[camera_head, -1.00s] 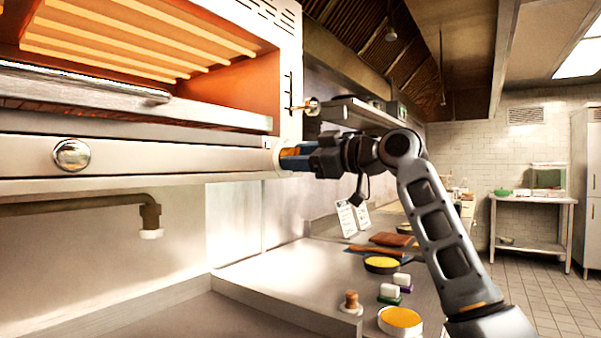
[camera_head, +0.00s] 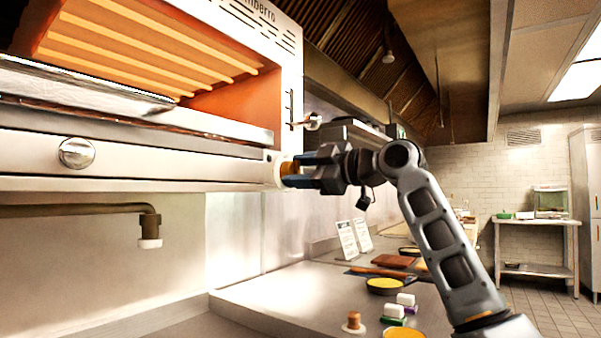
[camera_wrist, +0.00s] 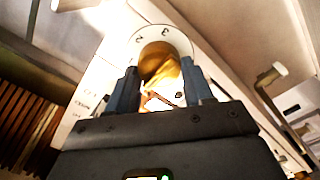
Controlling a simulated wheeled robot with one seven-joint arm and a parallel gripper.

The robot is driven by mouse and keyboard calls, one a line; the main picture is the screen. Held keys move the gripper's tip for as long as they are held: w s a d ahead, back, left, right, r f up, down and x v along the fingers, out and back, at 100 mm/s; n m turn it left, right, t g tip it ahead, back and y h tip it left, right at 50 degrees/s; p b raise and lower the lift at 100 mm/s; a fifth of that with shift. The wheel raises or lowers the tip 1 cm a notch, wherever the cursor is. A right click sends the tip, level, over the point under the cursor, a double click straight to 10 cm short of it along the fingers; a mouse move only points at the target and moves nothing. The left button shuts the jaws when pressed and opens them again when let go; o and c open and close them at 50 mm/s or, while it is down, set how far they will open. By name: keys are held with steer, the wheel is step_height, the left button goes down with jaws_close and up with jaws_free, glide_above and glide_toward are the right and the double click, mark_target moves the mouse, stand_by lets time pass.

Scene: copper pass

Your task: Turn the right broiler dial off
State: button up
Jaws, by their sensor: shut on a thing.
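The right broiler dial (camera_head: 289,169) is a brass-coloured knob on a white disc at the right end of the broiler's front rail. In the wrist view the dial (camera_wrist: 163,72) sits between the blue fingers, in front of the white disc (camera_wrist: 150,33) with printed numerals. My gripper (camera_head: 297,173) reaches it from the right and is shut on it; it also shows in the wrist view (camera_wrist: 161,90). The fingers hide the dial's sides, and I cannot read its setting. The broiler (camera_head: 185,137) glows orange inside.
A silver left dial (camera_head: 76,153) is on the same rail. A small tap-like handle (camera_head: 312,121) juts out just above my gripper. A pipe (camera_head: 90,209) runs below the broiler. The steel counter (camera_head: 270,285) holds pans, small blocks and a wooden peg (camera_head: 353,322).

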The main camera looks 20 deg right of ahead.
steer(key=o, duration=1)
steer(key=v, duration=0.8)
steer(key=shift+b, duration=0.35)
steer(key=shift+w+f, duration=0.1)
